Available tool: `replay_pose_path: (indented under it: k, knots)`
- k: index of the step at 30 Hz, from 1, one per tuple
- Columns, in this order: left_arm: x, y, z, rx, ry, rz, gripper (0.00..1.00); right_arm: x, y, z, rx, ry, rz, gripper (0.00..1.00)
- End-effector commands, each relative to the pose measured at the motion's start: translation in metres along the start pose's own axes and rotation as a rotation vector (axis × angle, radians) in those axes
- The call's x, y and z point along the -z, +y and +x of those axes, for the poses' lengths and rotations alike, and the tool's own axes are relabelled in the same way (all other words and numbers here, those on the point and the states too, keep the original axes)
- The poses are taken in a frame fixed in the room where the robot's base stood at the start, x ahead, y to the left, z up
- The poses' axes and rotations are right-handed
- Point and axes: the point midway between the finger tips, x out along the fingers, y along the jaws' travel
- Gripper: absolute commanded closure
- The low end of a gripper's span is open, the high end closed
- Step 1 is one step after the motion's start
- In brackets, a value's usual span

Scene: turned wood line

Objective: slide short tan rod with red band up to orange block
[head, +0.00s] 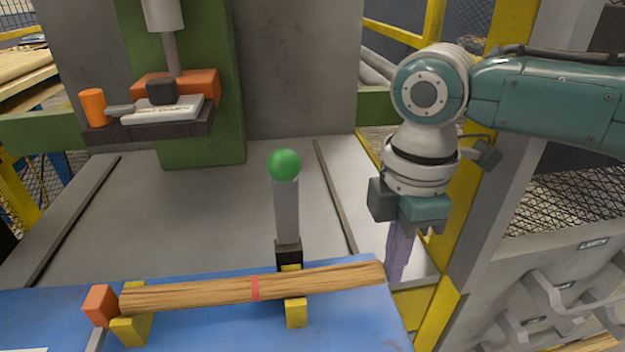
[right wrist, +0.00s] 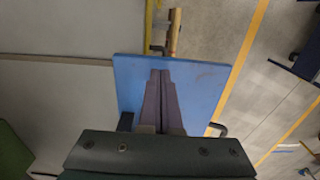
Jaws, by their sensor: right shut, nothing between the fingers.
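The tan rod with a red band (head: 330,281) lies across two yellow supports on the blue bench. Its left end is at the orange block (head: 100,305); I cannot tell whether they touch or a thin gap is left. My right gripper (head: 397,277) points down at the rod's right end, with its purple fingers shut and empty. Whether the fingertips touch the rod's end is unclear. My left gripper is not in view.
The yellow supports (head: 131,331) stand on the blue bench top (head: 220,328). Behind the rod a grey post with a green ball (head: 284,164) stands upright. A green press (head: 190,90) is at the back left. The bench's right edge is close to my right gripper.

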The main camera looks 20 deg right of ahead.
Motion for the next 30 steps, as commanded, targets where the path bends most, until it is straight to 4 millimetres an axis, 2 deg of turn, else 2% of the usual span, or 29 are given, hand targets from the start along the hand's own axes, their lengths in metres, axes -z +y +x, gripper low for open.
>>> replay_pose_path:
  k: [10, 17, 26, 30]
  knots:
    - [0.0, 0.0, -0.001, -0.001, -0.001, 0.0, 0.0, 0.002, 0.0, 0.0, 0.0, 0.001, 0.0, 1.0]
    - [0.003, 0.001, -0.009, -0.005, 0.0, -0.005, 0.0, 0.024, 0.0, -0.001, 0.001, 0.004, 0.001, 1.0]
    - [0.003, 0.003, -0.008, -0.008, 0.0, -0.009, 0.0, 0.023, 0.0, 0.0, 0.0, 0.002, 0.001, 1.0]
    - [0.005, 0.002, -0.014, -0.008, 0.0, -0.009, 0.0, 0.023, 0.0, -0.005, 0.001, 0.002, 0.001, 1.0]
